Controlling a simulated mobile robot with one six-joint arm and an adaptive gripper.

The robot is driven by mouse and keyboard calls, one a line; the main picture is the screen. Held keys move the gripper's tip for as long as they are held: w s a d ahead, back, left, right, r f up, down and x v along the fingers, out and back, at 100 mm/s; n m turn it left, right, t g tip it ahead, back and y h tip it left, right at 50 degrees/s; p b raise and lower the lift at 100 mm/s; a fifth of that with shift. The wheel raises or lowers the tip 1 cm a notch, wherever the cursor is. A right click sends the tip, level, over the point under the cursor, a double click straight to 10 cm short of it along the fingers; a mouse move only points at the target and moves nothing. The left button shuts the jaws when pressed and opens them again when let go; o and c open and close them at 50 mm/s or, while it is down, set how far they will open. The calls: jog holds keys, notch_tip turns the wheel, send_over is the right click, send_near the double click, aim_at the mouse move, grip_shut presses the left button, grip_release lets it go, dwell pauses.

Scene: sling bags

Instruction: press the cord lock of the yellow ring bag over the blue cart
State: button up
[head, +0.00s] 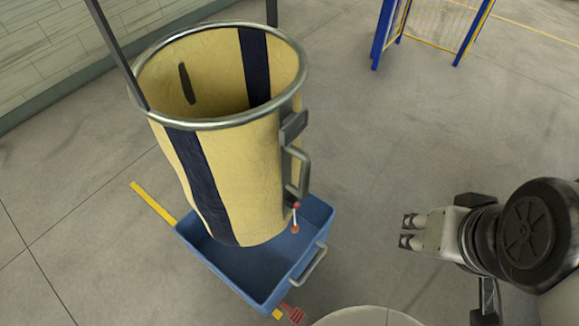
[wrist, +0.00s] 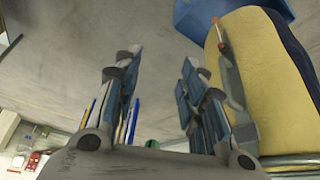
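The yellow ring bag (head: 245,165) has dark stripes and a metal ring around its open top. It hangs from dark straps with its bottom over the blue cart (head: 318,220). A small white piece with red ends (head: 296,217), probably the cord lock, hangs below the bag's grey side handle (head: 303,172). In the wrist view the bag (wrist: 255,85) appears inverted at the right, with the red-ended piece (wrist: 217,32) near its edge. My gripper (head: 408,231) is right of the bag and cart, apart from both. Its fingers (wrist: 160,85) are spread with nothing between them.
The cart has a grey handle (head: 314,264) on the side facing my gripper. A red piece (head: 293,313) lies by its near corner. A blue and yellow rack (head: 430,30) stands farther back. The floor between my gripper and the cart is clear.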

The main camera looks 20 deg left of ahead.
grip_shut()
dwell(1.5)
